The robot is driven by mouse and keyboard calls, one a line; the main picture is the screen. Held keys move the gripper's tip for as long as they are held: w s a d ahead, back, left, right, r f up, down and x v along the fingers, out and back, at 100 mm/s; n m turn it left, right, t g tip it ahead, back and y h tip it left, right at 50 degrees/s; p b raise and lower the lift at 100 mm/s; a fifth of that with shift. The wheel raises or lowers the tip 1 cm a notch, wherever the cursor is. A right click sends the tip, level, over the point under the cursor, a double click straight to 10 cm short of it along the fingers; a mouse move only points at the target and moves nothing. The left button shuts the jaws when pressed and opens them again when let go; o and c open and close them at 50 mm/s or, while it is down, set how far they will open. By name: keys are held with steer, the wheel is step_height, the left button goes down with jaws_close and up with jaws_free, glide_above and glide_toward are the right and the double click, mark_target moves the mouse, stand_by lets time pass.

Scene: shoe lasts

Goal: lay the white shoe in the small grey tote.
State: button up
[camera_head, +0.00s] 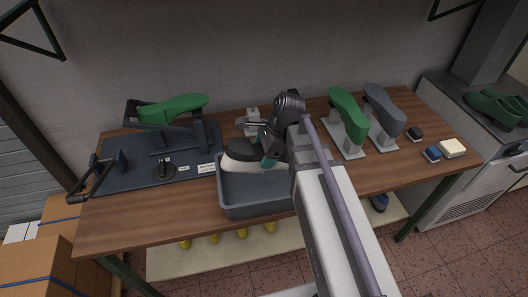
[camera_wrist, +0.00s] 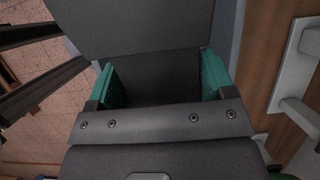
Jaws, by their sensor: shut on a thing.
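The white shoe (camera_head: 234,163), with a dark upper side, is at the back left of the small grey tote (camera_head: 262,210) in the head view. Its toe end reaches over the tote's back left rim. I cannot tell whether it touches the tote. My gripper (camera_head: 268,160) is shut on the shoe's right end, with a teal finger showing beside it. In the wrist view my gripper (camera_wrist: 160,82) has its two teal pads apart, with a dark surface between them. My arm hides the tote's right back corner.
A green last (camera_head: 180,107) stands on a dark mat (camera_head: 130,165) at the left. Another green last (camera_head: 347,110) and a grey last (camera_head: 383,108) stand on plates to the right. Small blocks (camera_head: 452,148) lie at the far right. The wooden table (camera_head: 130,220) is clear at front left.

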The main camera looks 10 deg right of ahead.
steer(key=shift+f+b, duration=1.15)
steer(key=shift+f, duration=0.15)
steer(key=o, duration=1.2)
steer(key=shift+r, duration=0.15)
steer(key=p+v, duration=1)
steer(key=v, duration=0.1)
steer(key=shift+a, duration=0.15)
